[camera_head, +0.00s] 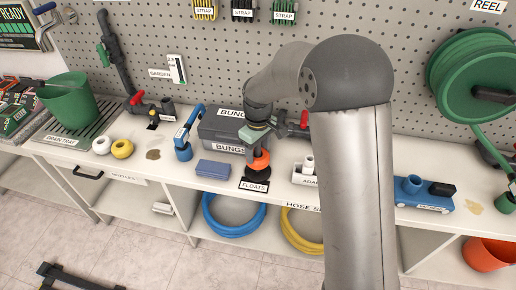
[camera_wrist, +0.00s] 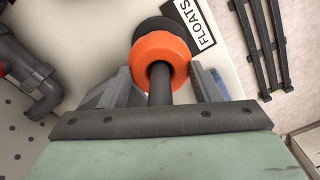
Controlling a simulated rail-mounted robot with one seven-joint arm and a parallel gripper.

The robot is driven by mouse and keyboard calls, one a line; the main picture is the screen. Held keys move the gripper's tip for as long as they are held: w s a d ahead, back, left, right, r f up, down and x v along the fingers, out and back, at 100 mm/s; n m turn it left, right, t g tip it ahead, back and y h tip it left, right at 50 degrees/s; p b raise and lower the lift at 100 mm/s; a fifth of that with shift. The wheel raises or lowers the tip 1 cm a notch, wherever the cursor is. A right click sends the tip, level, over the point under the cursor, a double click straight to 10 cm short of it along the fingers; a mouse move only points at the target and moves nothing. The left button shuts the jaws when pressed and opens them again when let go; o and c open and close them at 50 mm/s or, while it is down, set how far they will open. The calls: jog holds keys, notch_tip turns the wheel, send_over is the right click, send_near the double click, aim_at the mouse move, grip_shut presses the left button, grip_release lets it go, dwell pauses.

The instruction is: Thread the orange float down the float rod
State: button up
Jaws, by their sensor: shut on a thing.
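The orange float (camera_head: 260,160) is a thick ring, held between the fingers of my gripper (camera_head: 258,146) above a black round base (camera_head: 258,172). In the wrist view the float (camera_wrist: 160,50) sits between the two grey fingers (camera_wrist: 160,78). A dark float rod (camera_wrist: 160,88) shows in the ring's hole and runs toward my palm, so the float appears to be around it. The black base (camera_wrist: 158,24) shows partly behind the float. How far the float is above the base is hard to tell. In the head view the rod is mostly hidden.
A FLOATS label (camera_head: 255,186) lies in front of the base. A blue block (camera_head: 213,169) is to the left, a grey BUNGS box (camera_head: 218,128) behind left, and white fittings (camera_head: 305,168) to the right. A pegboard (camera_head: 150,50) stands behind the bench.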

jog(key=shift+r+p, duration=0.45)
jog(key=shift+r, duration=0.1)
jog(key=shift+f+b, duration=0.5)
jog(key=shift+f, duration=0.25)
dwell(1.0)
jog(key=shift+r, duration=0.15)
jog(key=shift+r+p, duration=0.5)
jog(key=o, duration=1.2)
jog(key=shift+c, duration=0.2)
